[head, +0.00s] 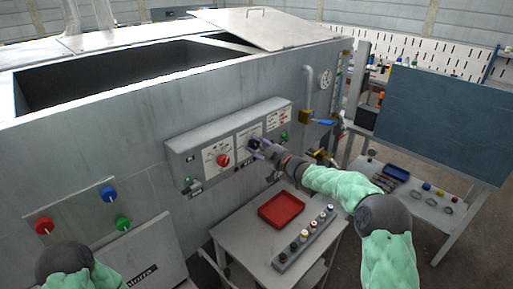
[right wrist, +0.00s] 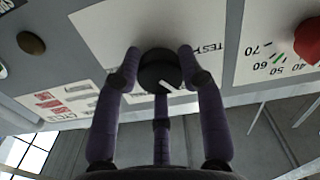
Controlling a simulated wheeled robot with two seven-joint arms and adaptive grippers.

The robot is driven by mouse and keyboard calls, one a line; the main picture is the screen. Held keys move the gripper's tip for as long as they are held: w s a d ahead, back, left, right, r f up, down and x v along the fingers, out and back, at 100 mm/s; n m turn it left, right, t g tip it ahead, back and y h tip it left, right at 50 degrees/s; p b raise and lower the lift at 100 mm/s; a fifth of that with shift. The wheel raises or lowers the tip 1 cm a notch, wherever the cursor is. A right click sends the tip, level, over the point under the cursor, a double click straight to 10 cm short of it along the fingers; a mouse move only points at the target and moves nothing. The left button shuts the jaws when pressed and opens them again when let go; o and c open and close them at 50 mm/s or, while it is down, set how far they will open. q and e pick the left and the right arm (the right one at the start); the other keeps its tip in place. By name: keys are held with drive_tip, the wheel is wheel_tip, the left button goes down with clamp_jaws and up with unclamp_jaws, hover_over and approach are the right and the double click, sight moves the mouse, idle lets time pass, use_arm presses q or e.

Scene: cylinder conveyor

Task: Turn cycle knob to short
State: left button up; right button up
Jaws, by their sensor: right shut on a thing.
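The cycle knob (right wrist: 160,72) is a round black knob with a white pointer line, on a white label plate of the grey control box (head: 185,150). In the right wrist view its pointer slants toward the lower right of the picture. My right gripper (right wrist: 158,70) is shut on the knob, with purple-grey fingers on both sides and another below it. In the head view the right gripper (head: 257,148) reaches the middle panel of the box and covers most of the knob. The label words are only partly readable. My left gripper is not in view; only part of that arm shows at bottom left.
A red knob (head: 223,160) with a number scale sits left of the cycle knob. Red, blue and green knobs are on a lower left panel (head: 70,208). A table (head: 240,239) with a red tray (head: 282,210) stands below my right arm. A pipe with a blue-handled valve (head: 322,121) is at right.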

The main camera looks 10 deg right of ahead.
drive_tip(key=shift+f, duration=0.5)
drive_tip(key=o, duration=1.2)
drive_tip(key=shift+c, duration=0.2)
drive_tip(key=shift+r, duration=0.15)
drive_tip(key=shift+s+r, duration=0.1)
drive_tip(key=shift+r, duration=0.05)
drive_tip(key=shift+s+d, duration=0.4)
drive_tip(key=shift+d, duration=0.05)
drive_tip(key=v, duration=1)
drive_tip(key=shift+s, duration=0.35)
drive_tip(key=shift+d, duration=0.15)
